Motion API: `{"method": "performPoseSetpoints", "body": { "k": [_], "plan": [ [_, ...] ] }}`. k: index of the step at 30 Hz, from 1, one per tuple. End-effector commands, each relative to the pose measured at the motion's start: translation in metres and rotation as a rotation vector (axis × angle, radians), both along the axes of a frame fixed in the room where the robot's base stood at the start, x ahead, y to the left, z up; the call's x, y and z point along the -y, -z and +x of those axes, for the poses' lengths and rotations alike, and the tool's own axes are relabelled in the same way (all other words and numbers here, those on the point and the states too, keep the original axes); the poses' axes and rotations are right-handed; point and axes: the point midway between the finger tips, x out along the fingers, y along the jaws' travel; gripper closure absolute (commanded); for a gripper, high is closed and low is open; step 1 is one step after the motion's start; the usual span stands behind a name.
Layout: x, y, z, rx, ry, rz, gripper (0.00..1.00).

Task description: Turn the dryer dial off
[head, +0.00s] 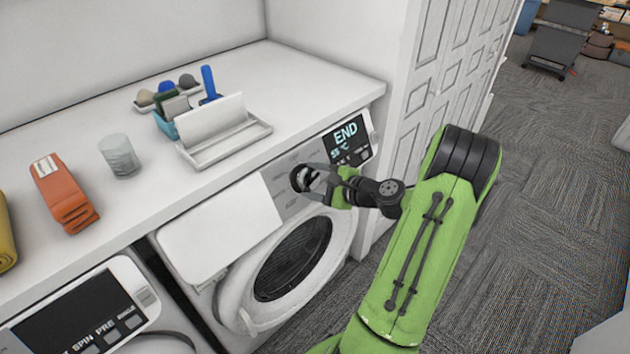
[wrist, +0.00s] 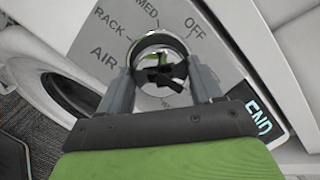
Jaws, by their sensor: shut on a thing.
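The dryer dial (head: 301,178) is a dark round knob on the grey control panel of the right-hand machine. In the wrist view the dial (wrist: 161,42) shows as a dark ring, with the printed labels AIR, RACK, MED and OFF around it; OFF is at its upper right. My gripper (head: 318,178) reaches the panel from the right. In the wrist view my gripper (wrist: 163,74) has one grey finger on each side of the dial and is shut on it. I cannot tell which label the dial points to. The dryer display (head: 347,140) reads END.
The dryer's round door (head: 293,258) is closed below the dial. A second machine (head: 85,315) stands at the lower left. The counter above holds a white tray (head: 225,140), a glass (head: 119,155) and an orange item (head: 63,192).

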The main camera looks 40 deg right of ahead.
Motion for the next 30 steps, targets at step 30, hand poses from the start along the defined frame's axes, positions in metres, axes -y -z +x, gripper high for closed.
{"method": "performPoseSetpoints", "body": {
  "k": [30],
  "plan": [
    [0.0017, -0.0005, 0.0013, 0.022, -0.431, -0.845, 0.66]
  ]
}}
